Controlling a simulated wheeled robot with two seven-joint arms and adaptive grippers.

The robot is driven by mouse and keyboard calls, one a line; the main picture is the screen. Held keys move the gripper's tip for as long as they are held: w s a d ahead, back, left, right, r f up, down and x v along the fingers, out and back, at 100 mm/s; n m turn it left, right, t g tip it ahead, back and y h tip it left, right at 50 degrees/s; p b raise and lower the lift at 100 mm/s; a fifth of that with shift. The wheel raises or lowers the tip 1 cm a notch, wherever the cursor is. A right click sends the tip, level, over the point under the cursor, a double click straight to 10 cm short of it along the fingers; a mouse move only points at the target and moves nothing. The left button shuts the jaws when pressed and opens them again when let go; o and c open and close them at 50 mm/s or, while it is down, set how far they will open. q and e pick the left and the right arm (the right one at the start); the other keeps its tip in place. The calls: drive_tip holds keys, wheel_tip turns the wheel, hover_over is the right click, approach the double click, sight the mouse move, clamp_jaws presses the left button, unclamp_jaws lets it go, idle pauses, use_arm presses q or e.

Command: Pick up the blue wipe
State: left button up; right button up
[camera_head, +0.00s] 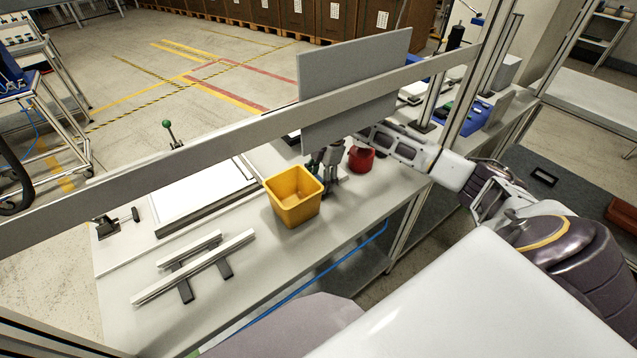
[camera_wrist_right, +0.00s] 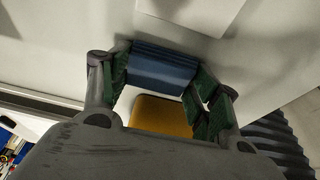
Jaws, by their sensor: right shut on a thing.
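The blue wipe (camera_wrist_right: 162,68) shows in the right wrist view as a folded blue block between the green-padded fingers of my right gripper (camera_wrist_right: 160,80). Both fingers touch its ends, so the gripper is shut on it. In the head view my right gripper (camera_head: 325,165) points down just behind the yellow bin, above the workbench. The wipe cannot be made out there. My left gripper is not in view.
An open yellow bin (camera_head: 294,197) stands on the workbench (camera_head: 245,262) beside my right gripper. A red container (camera_head: 361,158) is close to its right. A grey panel (camera_head: 350,85) and a long metal rail (camera_head: 220,132) cross above the bench. Metal bars (camera_head: 195,267) lie at the left.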

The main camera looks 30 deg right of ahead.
sight(320, 182)
drive_tip(key=shift+r, duration=0.1)
wheel_tip(320, 182, up, 10)
idle(0.6)
drive_tip(key=o, duration=0.3)
drive_tip(key=c, duration=0.4)
idle(0.3)
